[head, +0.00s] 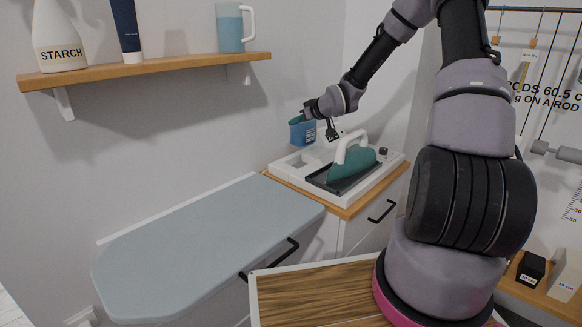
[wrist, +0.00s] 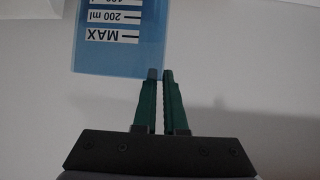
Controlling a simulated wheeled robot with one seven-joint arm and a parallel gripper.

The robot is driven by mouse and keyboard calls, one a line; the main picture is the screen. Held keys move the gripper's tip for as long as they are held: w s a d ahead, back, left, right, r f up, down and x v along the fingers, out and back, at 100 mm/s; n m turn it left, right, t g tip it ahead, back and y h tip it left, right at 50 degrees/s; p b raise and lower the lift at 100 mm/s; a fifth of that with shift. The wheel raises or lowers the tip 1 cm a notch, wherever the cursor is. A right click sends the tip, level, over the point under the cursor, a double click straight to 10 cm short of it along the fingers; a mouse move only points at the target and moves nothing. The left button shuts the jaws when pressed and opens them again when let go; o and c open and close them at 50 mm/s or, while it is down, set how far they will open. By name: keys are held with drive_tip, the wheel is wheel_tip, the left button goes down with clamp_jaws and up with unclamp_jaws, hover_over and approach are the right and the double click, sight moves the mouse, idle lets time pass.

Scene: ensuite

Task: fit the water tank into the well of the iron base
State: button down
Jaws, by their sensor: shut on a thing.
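The water tank (head: 303,133) is a see-through blue box. My gripper (head: 297,118) is shut on it at its upper edge and holds it above the back left part of the iron base. In the wrist view, the tank (wrist: 115,55) shows a white label with black level marks and MAX, upside down. The green fingers (wrist: 160,75) are close together at its edge. The white iron base (head: 372,189) stands on the wooden-topped cabinet. The well seems to be in its left part, but its outline is hard to make out.
A teal iron (head: 352,164) with a white handle rests on the base's dark plate, right of the tank. A pale blue ironing board (head: 210,245) extends to the front left. A wall shelf (head: 150,70) holds a starch bottle, a tube and a jug. The wall is close behind.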

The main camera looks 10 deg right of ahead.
sight(292, 137)
drive_tip(key=f, duration=0.3)
drive_tip(key=a+f, duration=0.1)
drive_tip(key=f, duration=0.2)
drive_tip(key=shift+a, duration=0.2)
drive_tip(key=shift+f, duration=2.3)
drive_tip(key=c, duration=1)
unclamp_jaws()
drive_tip(key=shift+f, duration=0.1)
